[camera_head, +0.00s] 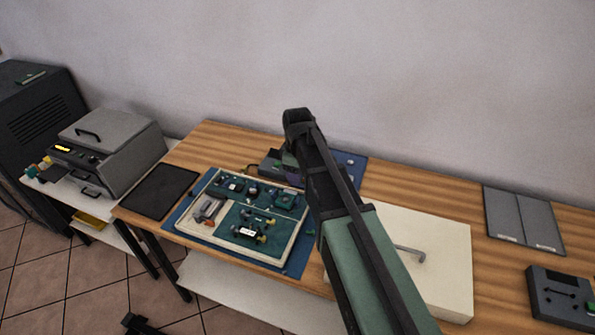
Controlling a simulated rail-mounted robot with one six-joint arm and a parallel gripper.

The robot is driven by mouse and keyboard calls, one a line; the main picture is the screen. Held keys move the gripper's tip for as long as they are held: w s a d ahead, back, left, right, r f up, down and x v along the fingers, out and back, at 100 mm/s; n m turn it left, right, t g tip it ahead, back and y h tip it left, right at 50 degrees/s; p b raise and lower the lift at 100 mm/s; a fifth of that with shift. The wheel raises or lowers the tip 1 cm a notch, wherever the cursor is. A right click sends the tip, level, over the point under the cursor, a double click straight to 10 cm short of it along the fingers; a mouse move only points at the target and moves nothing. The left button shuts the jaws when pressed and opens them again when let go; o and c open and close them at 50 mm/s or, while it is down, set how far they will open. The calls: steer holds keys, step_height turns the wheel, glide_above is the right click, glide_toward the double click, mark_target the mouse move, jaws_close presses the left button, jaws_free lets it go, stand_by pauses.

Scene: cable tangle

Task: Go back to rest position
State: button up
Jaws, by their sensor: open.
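My arm rises from the bottom right, with a green link and a dark upper part that ends in front of the wall above the table's back edge. I cannot make out the gripper's fingers; the arm itself hides whatever lies behind it. No cable can be clearly told apart. A cream-rimmed tray (186,227) with a dark green floor holds several small green and black parts and an orange-grey tool (208,210). It lies on a blue mat (297,262) on the wooden table (222,140).
A dark flat pad (160,191) lies left of the tray. A cream box lid with a grey handle (410,252) is right of my arm. A grey machine (110,150) stands on a white side table.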

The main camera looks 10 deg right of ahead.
stand_by(0.4)
steer(key=s+m, duration=1.1)
steer(key=s, duration=0.6)
steer(key=shift+s, duration=0.35)
